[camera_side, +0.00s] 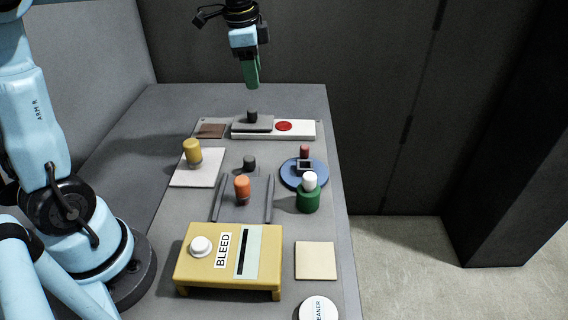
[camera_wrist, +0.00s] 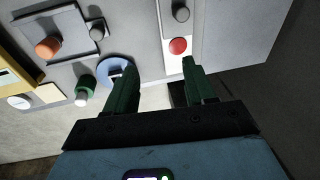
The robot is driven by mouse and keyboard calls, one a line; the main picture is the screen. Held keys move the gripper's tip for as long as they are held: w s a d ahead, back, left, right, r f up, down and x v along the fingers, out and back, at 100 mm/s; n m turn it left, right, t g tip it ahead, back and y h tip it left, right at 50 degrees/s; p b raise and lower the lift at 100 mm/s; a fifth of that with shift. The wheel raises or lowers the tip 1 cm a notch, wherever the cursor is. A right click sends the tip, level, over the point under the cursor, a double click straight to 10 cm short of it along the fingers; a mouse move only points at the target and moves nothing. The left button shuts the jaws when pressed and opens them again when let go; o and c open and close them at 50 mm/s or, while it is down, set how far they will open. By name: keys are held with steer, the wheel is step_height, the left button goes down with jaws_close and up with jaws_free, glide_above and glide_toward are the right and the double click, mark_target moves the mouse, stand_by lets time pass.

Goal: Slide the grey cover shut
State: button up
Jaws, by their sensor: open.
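The grey cover (camera_side: 240,125) with a black knob on top sits on the left part of a long white base (camera_side: 305,130) at the back of the bench. The red disc (camera_side: 284,126) on the base is uncovered, just right of the cover. In the wrist view the cover's dark knob (camera_wrist: 181,13) is at the top edge, with the red disc (camera_wrist: 178,46) below it. My gripper (camera_side: 252,86), with green fingers, hangs in the air above and behind the base, touching nothing. Its two fingers are apart and empty in the wrist view (camera_wrist: 158,68).
A brown square (camera_side: 211,131) lies beside the base's left end. In front stand a yellow-topped knob (camera_side: 192,148) on a white plate, a blue disc (camera_side: 291,177), a green bottle (camera_side: 308,198), an orange knob (camera_side: 242,187) between rails, and a yellow BLEED box (camera_side: 190,268).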

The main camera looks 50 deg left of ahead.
mark_target(253, 110)
steer(key=w+a+f+m+g, duration=0.2)
steer(key=w+a+f+m, duration=0.15)
steer(key=a, duration=0.25)
step_height(253, 110, down, 11)
steer(key=shift+w+d, duration=0.1)
stand_by(0.4)
jaws_close()
stand_by(0.3)
